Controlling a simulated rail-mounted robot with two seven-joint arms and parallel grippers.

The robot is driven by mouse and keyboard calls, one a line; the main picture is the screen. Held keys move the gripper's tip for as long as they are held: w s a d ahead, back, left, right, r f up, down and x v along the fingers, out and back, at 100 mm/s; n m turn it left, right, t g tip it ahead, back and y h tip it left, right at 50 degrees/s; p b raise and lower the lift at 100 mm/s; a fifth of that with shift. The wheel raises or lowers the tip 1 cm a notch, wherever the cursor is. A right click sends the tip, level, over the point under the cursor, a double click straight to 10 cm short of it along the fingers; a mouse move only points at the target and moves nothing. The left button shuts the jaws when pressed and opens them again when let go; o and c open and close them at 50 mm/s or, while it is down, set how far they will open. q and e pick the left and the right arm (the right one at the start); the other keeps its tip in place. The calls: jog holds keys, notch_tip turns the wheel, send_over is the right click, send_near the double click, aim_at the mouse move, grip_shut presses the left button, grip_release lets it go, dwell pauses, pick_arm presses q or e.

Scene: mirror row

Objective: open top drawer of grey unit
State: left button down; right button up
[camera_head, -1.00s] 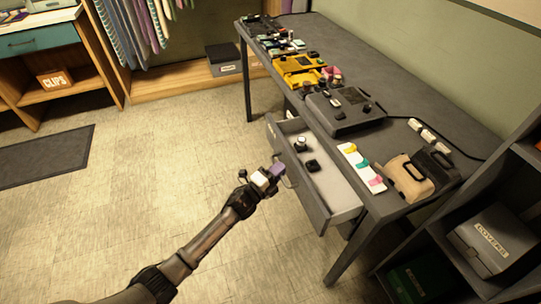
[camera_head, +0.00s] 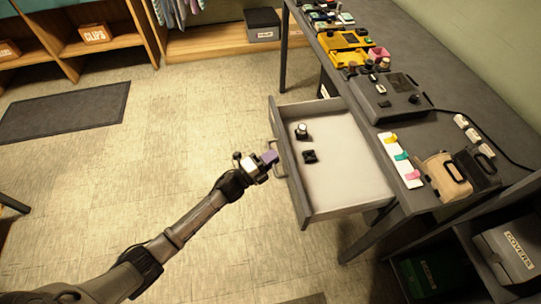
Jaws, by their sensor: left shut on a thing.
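The grey unit is a dark grey table-like desk (camera_head: 352,102), with its top drawer (camera_head: 345,165) pulled well out toward the left. Two small dark items, one with a pale round top (camera_head: 302,130) and one squarish black one (camera_head: 310,156), lie in the drawer near its front. My left gripper (camera_head: 271,159) is at the outside of the drawer front, shut on the drawer handle (camera_head: 279,170). The fingers partly hide the handle. My right gripper is not in view.
On the desk top stand a grey device (camera_head: 390,95), a yellow device (camera_head: 345,42), a white strip with coloured tabs (camera_head: 400,160) and a beige bag-like item (camera_head: 440,177). A dark shelf with a covers box (camera_head: 508,253) stands at lower right. The floor at left is clear around a dark mat (camera_head: 65,110).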

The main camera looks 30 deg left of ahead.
pick_arm(q)
jog(key=c, duration=1.2)
grip_release()
jog(key=p+v, duration=0.1)
jog(key=v, duration=1.3)
jog(key=shift+w, duration=0.1)
